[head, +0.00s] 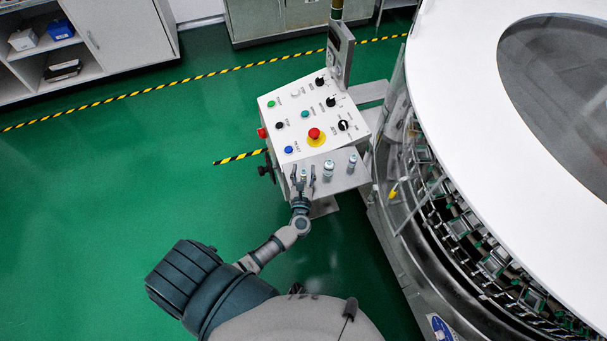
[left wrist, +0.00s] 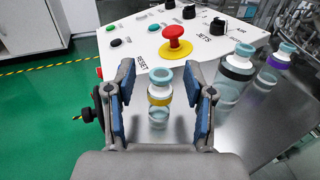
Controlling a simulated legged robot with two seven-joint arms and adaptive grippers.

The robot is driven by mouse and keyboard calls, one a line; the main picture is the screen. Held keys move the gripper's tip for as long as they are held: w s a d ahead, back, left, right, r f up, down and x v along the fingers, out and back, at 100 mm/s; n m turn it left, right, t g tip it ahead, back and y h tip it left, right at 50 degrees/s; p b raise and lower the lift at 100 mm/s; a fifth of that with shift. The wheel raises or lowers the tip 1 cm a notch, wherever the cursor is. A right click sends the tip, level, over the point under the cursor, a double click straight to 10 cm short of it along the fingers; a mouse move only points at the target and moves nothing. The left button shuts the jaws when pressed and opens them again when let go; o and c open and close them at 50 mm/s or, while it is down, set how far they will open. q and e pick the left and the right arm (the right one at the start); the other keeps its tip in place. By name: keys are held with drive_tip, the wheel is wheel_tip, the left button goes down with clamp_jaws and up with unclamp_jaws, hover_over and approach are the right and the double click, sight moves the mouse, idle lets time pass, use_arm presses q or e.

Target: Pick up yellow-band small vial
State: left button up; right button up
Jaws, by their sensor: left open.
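The yellow-band small vial (left wrist: 160,92) stands upright on a metal shelf (left wrist: 185,140) below the control panel, with a teal cap and a yellow band. In the head view the small vial (head: 303,174) shows between the fingers of my left gripper (head: 303,177). In the left wrist view my left gripper (left wrist: 164,108) is open, with one blue-padded finger on each side of the vial and visible gaps between. A larger vial with a black band (left wrist: 236,72) and a vial with a purple band (left wrist: 273,66) stand to its right. My right gripper is not in view.
The control panel (head: 294,103) with a red emergency button (head: 314,134) rises just behind the shelf. The rotary washer (head: 440,200) with its clear guard stands close on the right. Green floor (head: 110,170) is open to the left.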

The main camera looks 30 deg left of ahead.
use_arm(q)
drive_tip(key=c, duration=0.9)
drive_tip(key=shift+c, duration=0.2)
